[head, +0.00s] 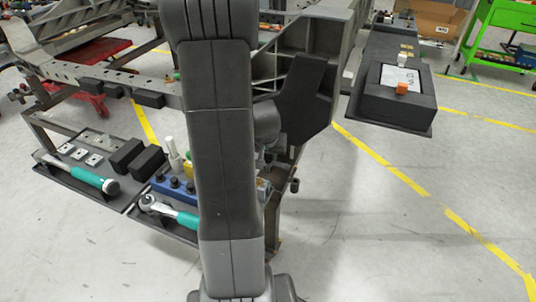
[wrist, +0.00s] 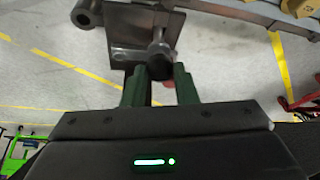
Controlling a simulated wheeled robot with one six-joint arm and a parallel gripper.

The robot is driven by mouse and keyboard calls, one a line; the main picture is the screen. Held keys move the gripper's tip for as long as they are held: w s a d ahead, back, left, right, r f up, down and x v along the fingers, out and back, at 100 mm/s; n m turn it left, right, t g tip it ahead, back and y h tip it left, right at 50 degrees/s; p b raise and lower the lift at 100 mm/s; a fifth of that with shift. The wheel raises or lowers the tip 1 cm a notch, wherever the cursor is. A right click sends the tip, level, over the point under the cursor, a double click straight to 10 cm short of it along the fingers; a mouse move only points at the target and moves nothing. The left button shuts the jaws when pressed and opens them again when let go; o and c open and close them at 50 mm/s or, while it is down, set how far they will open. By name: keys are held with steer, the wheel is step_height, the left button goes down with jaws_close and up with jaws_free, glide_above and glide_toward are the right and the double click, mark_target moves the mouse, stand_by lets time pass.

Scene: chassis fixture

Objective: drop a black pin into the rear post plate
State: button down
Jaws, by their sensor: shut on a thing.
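In the wrist view my gripper (wrist: 160,84) has its two green fingers on either side of a dark round pin (wrist: 159,69), closed on it. The black pin is at the fingertips, right at a grey metal plate (wrist: 125,54) with an upright plate behind it. A grey rounded metal part shows just beyond the pin. Whether the pin is in a hole or only close to the plate cannot be told. In the head view my arm hides the gripper and the pin.
A dark tube end (wrist: 84,14) sticks out beside the plate. In the head view, trays with a teal-handled ratchet (head: 168,212), a torque wrench (head: 85,177) and a blue block (head: 176,191) lie left of my arm. A black box (head: 398,102) stands right; floor is clear below it.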

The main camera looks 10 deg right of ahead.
steer(key=shift+f+b, duration=1.6)
steer(key=shift+b, duration=0.2)
steer(key=c, duration=1.1)
jaws_free()
steer(key=shift+c, duration=0.5)
steer(key=shift+r, duration=0.15)
steer(key=shift+r+p, duration=2.8)
steer(key=shift+r, duration=0.65)
steer(key=shift+f, duration=0.15)
step_height(320, 180, down, 7)
steer(key=b, duration=0.5)
steer(key=shift+b, duration=0.35)
steer(key=shift+r+p, duration=0.3)
